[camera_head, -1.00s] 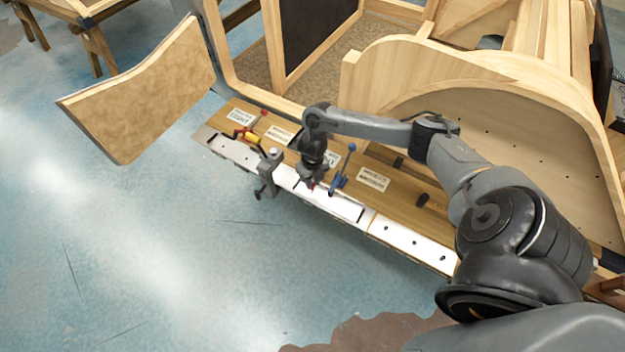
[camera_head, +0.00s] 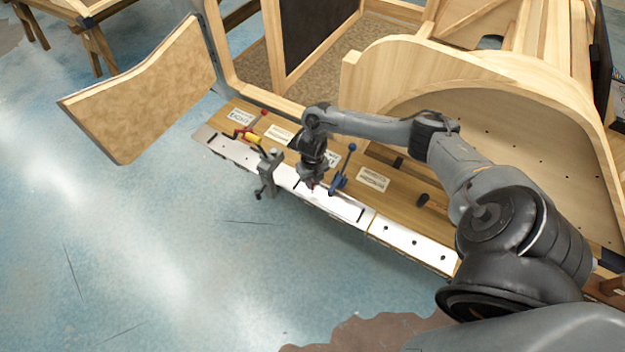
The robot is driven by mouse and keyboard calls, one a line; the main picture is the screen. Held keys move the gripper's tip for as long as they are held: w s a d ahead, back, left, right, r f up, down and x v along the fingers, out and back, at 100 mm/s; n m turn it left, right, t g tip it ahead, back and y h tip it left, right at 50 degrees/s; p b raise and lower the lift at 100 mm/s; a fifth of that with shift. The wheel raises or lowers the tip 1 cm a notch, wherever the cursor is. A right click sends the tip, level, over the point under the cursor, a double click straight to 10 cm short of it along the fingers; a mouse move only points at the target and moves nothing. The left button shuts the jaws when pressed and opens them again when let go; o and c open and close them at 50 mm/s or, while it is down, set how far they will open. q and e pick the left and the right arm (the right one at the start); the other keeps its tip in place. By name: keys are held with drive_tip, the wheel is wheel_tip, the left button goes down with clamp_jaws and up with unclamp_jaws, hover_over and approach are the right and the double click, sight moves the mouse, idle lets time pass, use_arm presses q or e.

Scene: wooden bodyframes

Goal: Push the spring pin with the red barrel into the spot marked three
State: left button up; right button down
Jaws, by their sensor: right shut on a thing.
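My right gripper (camera_head: 311,184) points down over the white metal strip (camera_head: 338,204) along the front edge of the wooden sill, between the grey clamp and the blue-handled clamp. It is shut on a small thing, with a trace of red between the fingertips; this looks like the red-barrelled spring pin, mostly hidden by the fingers. I cannot tell whether the pin touches the strip. The spot marked three cannot be made out; the labels are too small to read. My left gripper is not in view.
A grey clamp (camera_head: 268,172) stands left of the gripper. A blue-handled clamp (camera_head: 343,172) stands close on its right. A red and yellow clamp (camera_head: 249,133) sits farther left. White labels (camera_head: 373,179) lie on the sill. A wooden door panel (camera_head: 140,92) hangs open at left.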

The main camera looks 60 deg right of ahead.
drive_tip(key=shift+f+b, duration=1.4)
drive_tip(key=shift+f, duration=0.4)
idle(0.4)
drive_tip(key=c, duration=0.9)
unclamp_jaws()
drive_tip(key=shift+o, duration=0.2)
drive_tip(key=shift+r, duration=0.1)
